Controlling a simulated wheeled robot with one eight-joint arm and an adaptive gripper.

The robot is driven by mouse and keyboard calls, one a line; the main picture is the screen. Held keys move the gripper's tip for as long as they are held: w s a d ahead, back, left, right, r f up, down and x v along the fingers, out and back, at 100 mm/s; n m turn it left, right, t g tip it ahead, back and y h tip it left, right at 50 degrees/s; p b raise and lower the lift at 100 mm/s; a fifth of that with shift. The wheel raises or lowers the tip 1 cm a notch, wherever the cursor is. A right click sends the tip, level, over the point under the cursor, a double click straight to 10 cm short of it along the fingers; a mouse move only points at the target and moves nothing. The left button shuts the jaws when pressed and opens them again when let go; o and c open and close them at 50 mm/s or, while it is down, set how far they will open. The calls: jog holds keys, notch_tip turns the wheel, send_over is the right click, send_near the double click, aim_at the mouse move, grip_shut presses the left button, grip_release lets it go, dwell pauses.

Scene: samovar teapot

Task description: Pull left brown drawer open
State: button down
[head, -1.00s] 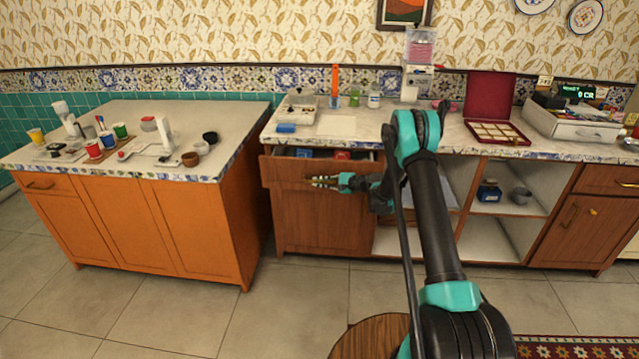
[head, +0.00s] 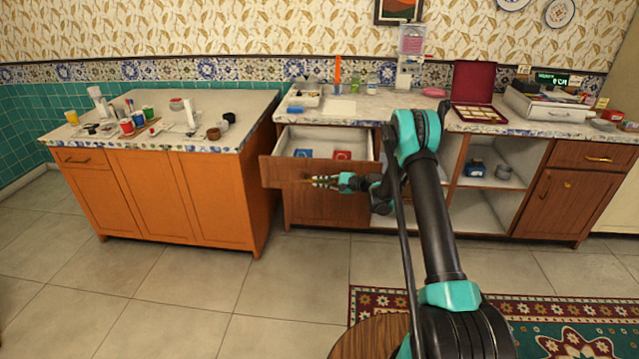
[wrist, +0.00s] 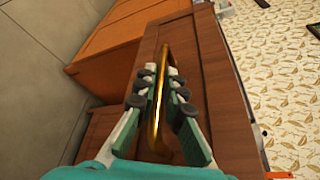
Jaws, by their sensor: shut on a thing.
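The left brown drawer (head: 280,173) juts out from the brown counter, open wide enough to show its white inside. A blue item (head: 303,153) and a red item (head: 342,155) lie in it. My gripper (head: 312,181) is at the drawer front. In the wrist view my gripper (wrist: 160,88) has its fingers on both sides of the brass handle (wrist: 158,110), shut on it. The drawer front (wrist: 214,95) also shows there, behind the fingers.
An orange cabinet (head: 158,190) with cups on its top stands to the left, apart from the brown counter. Bare tiled floor (head: 290,275) lies before the drawer. A patterned rug (head: 580,310) lies at the lower right.

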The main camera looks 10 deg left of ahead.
jog(key=shift+s+d, duration=0.1)
jog(key=shift+s, duration=0.2)
jog(key=c, duration=1.6)
grip_release()
jog(key=v, duration=1.2)
jog(key=shift+f, duration=0.1)
